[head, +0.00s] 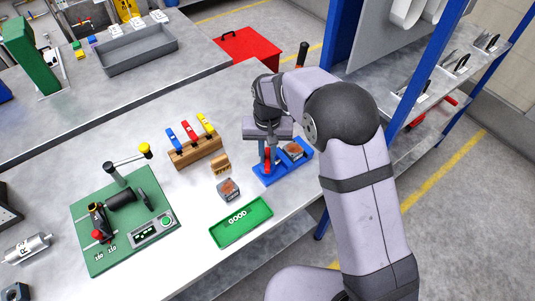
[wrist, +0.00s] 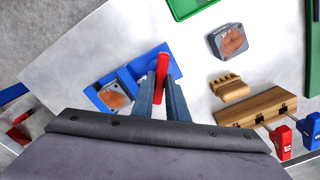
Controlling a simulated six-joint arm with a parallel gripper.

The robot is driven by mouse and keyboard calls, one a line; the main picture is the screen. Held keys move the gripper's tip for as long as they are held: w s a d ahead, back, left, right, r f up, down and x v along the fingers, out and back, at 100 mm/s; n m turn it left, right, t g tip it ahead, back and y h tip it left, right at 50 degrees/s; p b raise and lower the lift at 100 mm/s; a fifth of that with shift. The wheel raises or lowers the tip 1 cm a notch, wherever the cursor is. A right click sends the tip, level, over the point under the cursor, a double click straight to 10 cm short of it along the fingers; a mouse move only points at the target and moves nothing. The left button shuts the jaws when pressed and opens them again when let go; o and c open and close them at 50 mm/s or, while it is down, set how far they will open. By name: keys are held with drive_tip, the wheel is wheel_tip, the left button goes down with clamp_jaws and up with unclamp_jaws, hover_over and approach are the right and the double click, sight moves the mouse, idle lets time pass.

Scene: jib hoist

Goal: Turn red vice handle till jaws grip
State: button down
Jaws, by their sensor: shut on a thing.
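The blue vice (head: 273,174) stands on the bench's right side, and its blue body also shows in the wrist view (wrist: 129,76). A grey block with a round brown face (head: 293,151) sits in the vice; in the wrist view this block (wrist: 113,96) lies left of my fingers. Whether the jaws touch it I cannot tell. The red vice handle (head: 267,158) is at my fingertips; in the wrist view the handle (wrist: 162,72) stands between them. My gripper (wrist: 160,92) is shut on the red handle, pointing down from above.
A second grey block (head: 228,189), a small wooden block (head: 220,165), a green GOOD tray (head: 241,223) and a wooden rack (head: 196,152) with coloured handles lie left of the vice. A green hoist board (head: 126,222) is farther left. Blue shelving posts stand at right.

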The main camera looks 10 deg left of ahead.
sight(267, 158)
idle(0.3)
drive_tip(key=c, duration=1.7)
unclamp_jaws()
drive_tip(key=shift+c, duration=0.2)
drive_tip(key=shift+r+b, duration=1.1)
drive_tip(key=shift+r, duration=2.55)
